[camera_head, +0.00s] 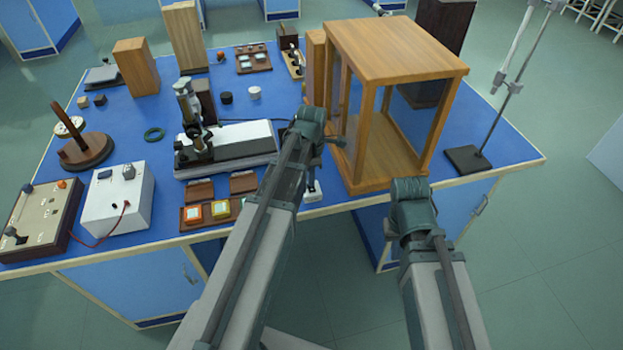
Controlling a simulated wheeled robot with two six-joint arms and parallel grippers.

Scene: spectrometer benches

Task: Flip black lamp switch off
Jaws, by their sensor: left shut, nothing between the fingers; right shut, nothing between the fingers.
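A beige control box (42,222) with dark levers and an orange knob stands at the table's front left corner. A white box (118,199) with a dark knob and a red cable is beside it. I cannot tell which control is the black lamp switch, or its position. A small white item (313,191) at the table's front edge is partly hidden by my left arm. My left gripper (311,122) is shut and empty, over the table left of the wooden frame. My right gripper (410,192) is shut and empty, in front of the frame. Both fingertips are hard to make out.
A tall open wooden frame (398,50) stands on the blue table. A stand base (467,160) with a rod is to its right. An optical instrument (190,120) stands mid-left, with small coloured samples (192,213) in front. Blue surface shows between items.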

